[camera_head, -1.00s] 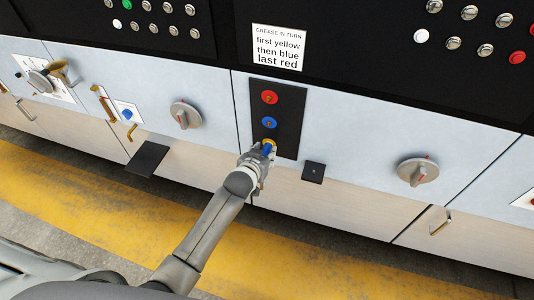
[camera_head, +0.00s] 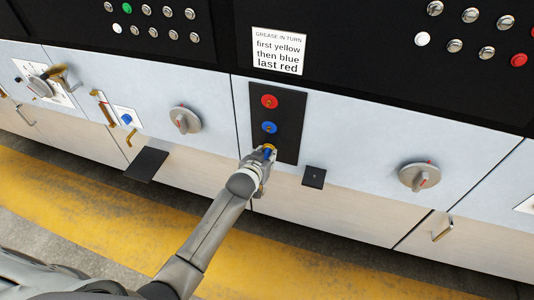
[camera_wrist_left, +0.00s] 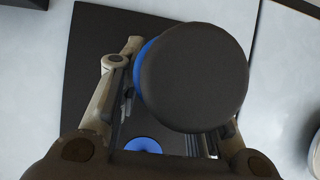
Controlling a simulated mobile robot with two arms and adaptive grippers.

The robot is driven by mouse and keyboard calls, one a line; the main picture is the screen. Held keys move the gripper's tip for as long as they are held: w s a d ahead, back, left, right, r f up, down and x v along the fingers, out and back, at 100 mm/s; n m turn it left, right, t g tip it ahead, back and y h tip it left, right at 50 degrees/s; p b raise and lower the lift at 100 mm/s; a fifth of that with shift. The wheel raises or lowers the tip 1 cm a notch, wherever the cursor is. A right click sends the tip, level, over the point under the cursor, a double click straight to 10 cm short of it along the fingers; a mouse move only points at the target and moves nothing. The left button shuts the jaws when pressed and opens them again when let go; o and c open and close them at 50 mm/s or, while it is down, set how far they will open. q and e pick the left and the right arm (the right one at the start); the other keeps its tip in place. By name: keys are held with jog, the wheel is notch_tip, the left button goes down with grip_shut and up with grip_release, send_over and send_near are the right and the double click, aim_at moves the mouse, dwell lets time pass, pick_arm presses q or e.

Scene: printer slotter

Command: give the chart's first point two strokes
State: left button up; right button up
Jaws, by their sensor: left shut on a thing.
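The chart (camera_head: 278,50) is a white card reading first yellow, then blue, last red. Below it a black plate (camera_head: 290,105) carries a red point (camera_head: 269,101), a blue point (camera_head: 269,128) and, lowest, a yellow point (camera_head: 269,147). My left gripper (camera_head: 264,158) is at the yellow point, shut on a blue tool with a round dark end. In the left wrist view the dark end (camera_wrist_left: 195,75) of this tool fills the space between the fingers. A blue ring (camera_wrist_left: 143,145) shows below it. The tool's tip is hidden, so I cannot tell whether it touches. My right gripper is out of view.
Grey knobs (camera_head: 185,120) and (camera_head: 420,176) stick out on both sides of the plate. A small black block (camera_head: 314,177) and a dark flap (camera_head: 147,164) jut out below. Brass handles (camera_head: 104,103) are at the left. The floor (camera_head: 100,200) in front is clear.

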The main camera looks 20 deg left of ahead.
pick_arm(q)
jog(key=shift+s+p, duration=0.85)
jog(key=shift+s, duration=0.4)
jog(key=shift+s+a+p, duration=0.1)
jog(key=shift+s+p, duration=0.5)
jog(key=shift+s, duration=0.55)
